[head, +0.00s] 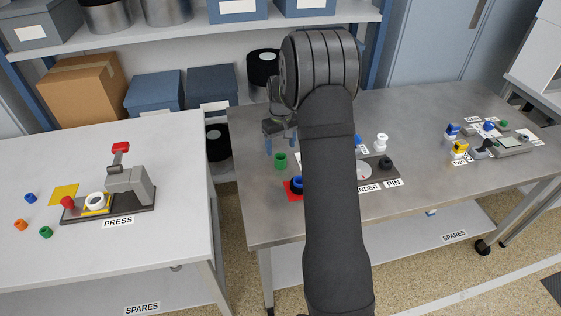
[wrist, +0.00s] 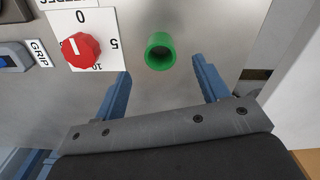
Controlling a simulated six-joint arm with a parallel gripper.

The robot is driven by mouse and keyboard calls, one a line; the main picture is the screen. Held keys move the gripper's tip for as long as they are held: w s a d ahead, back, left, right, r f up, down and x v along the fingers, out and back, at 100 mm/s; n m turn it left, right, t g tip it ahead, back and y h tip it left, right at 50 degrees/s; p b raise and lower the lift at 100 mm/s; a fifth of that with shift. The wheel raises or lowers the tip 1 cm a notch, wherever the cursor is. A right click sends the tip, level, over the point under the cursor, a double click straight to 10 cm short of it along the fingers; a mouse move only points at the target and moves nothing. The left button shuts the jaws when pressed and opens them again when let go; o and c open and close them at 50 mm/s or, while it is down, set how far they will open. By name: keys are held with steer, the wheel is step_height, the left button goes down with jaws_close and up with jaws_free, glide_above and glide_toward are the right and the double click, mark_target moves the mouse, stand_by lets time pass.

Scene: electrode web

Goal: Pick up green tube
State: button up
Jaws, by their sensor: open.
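A green tube (head: 281,161) stands upright near the left side of the metal table (head: 262,215). In the wrist view the green tube (wrist: 160,51) shows its open round end, just beyond the fingertips and between their lines. My gripper (head: 281,144) is open and empty, with its blue fingers pointing down above and behind the tube in the head view. In the wrist view my gripper (wrist: 161,70) has one finger on either side, apart from the tube. My arm hides part of the table's middle.
A red square (head: 290,187) with a blue ring sits in front of the tube. A red dial (wrist: 81,50) is left of the tube in the wrist view. Another green piece (head: 46,232) lies on the white table, beside the press (head: 128,185). A fixture (head: 510,145) stands right.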

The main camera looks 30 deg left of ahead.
mark_target(281, 158)
steer(key=shift+f, duration=3.4)
steer(key=c, duration=1.1)
steer(key=shift+o, duration=0.2)
steer(key=shift+r, duration=0.1)
